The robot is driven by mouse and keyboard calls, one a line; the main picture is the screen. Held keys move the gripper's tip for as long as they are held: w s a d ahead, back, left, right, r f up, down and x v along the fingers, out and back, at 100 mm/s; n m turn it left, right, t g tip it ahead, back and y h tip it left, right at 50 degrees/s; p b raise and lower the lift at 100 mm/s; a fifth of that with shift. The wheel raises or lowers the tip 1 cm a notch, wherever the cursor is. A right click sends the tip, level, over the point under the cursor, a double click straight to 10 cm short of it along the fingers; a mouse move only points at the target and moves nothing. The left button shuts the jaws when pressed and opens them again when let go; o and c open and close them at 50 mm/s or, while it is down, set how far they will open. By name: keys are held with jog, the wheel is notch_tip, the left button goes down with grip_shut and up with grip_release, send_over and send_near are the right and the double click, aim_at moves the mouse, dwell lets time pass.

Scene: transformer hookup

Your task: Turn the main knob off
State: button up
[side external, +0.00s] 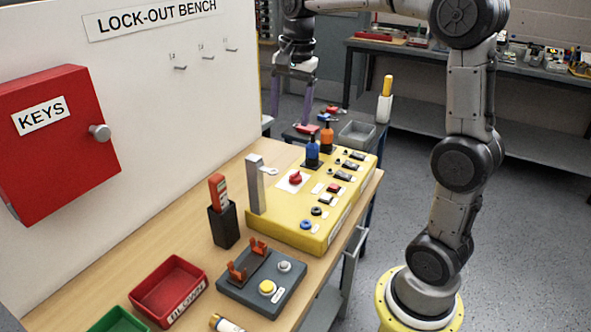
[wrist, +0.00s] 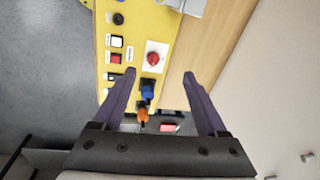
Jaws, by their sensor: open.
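The main knob appears to be the red knob (side external: 295,177) on a white plate on top of the yellow panel box (side external: 285,222). In the wrist view the red knob (wrist: 153,58) lies ahead of the fingers, between their lines, on its white plate. Its exact pointer angle is too small to read. My gripper (side external: 294,98) is open and empty, high above the far end of the bench and apart from the box. In the wrist view its two purple fingers (wrist: 146,75) are spread wide, with nothing between the tips touching them.
Blue (side external: 312,151) and orange (side external: 327,136) handled parts stand at the box's far end, near the knob. A grey metal post (side external: 256,185) rises at the box's left. The white board (side external: 180,110) with a red key cabinet (side external: 62,140) stands behind.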

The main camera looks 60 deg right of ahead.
jog(key=m+g, duration=0.2)
send_over(296, 173)
notch_tip(296, 173, down, 6)
notch_tip(296, 173, down, 14)
jog(key=shift+a+f, duration=0.1)
jog(key=shift+c, duration=0.2)
grip_shut()
